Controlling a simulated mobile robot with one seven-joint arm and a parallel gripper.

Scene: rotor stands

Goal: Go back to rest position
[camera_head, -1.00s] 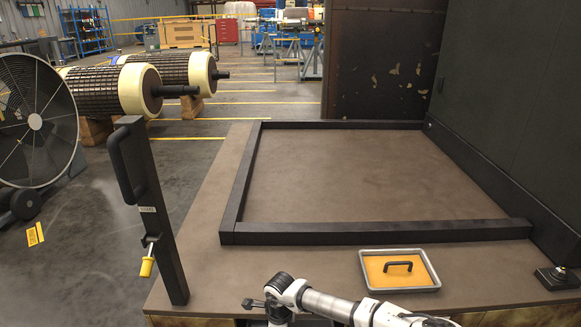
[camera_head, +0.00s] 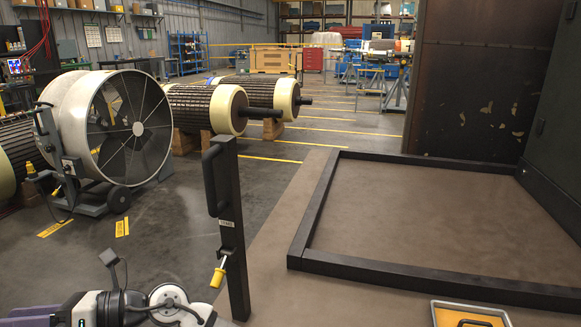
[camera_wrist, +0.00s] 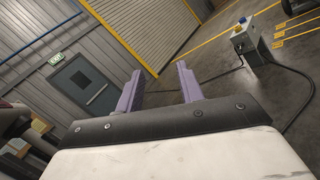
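My gripper (camera_wrist: 158,72) shows in the wrist view with its two purple fingers apart and nothing between them. It faces a grey wall with a door (camera_wrist: 86,84) and a roll-up shutter (camera_wrist: 140,28), tilted in the picture. In the head view, part of my arm (camera_head: 170,304) lies folded low at the left of the bottom edge. It is left of the bench and apart from the black post (camera_head: 230,235). The fingertips are not clear in the head view.
The black post carries a handle and a yellow-handled lever (camera_head: 218,277). A black frame (camera_head: 400,272) lies on the bench. A large fan (camera_head: 120,125) and rotors (camera_head: 195,108) stand beyond, on the floor.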

